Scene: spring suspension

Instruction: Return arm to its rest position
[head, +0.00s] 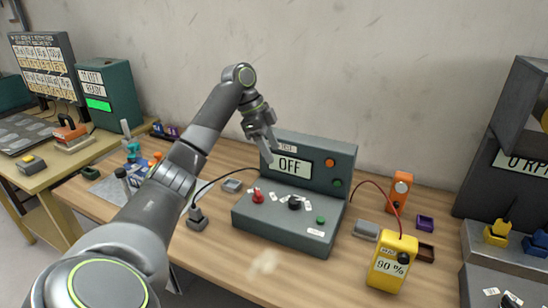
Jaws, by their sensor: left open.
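My left arm reaches up from the lower left of the head view. My left gripper (266,147) hangs open in the air with its fingers pointing down. It is in front of the upper left part of a dark green control box (285,226), and I see nothing between its fingers. The box has a sign reading OFF, a red knob (258,195), a black knob (294,203) and a green button (321,220). My right gripper is not in this view.
A yellow meter (391,263) reading 90 % stands right of the box, with an orange device (399,188) behind it. Small tools lie left on the wooden bench (222,256). A green box (108,94) reading READY stands far left. Grey machinery (503,180) is at right.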

